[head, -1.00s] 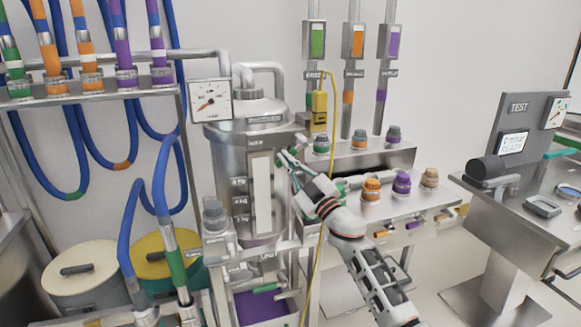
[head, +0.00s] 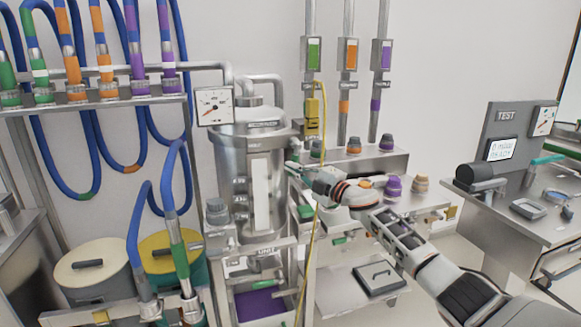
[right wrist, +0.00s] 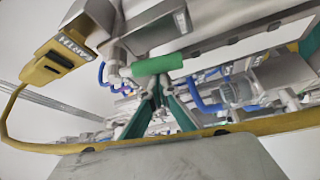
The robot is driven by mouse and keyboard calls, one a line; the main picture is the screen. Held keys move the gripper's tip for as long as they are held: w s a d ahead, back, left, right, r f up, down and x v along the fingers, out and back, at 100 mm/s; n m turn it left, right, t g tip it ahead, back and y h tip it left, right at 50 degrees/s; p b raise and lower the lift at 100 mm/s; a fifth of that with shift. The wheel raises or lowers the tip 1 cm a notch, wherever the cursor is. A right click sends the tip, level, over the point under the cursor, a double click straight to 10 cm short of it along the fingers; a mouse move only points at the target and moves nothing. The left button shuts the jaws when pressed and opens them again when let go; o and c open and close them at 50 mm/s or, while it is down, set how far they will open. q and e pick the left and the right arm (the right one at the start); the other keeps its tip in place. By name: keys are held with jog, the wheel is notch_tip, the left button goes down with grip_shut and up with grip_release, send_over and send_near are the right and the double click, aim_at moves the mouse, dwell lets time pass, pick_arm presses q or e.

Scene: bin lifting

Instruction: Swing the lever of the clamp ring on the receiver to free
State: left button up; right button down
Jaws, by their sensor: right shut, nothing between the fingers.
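The receiver (head: 232,178) is an upright steel vessel with a sight window, in the middle of the head view. Its clamp ring (head: 250,131) runs around the top, below the lid. In the right wrist view a green lever grip (right wrist: 157,65) lies crosswise just beyond my fingertips; I cannot tell whether they touch it. My right gripper (head: 291,167) is at the receiver's right side, below the ring. Its green fingers also show in the right wrist view (right wrist: 158,90), shut and empty. The lever is too small to make out in the head view. My left gripper is out of view.
A yellow earth clamp (head: 313,117) hangs right of the receiver; its yellow cable (right wrist: 90,147) crosses close to my right gripper. A pressure gauge (head: 214,106) is at the upper left of the vessel. A bench with coloured knobs stands right, and a test station (head: 507,150) further right.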

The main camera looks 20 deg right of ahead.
jog(key=shift+w+d+f, duration=0.1)
jog(key=shift+d+f, duration=0.2)
jog(key=shift+d, duration=0.5)
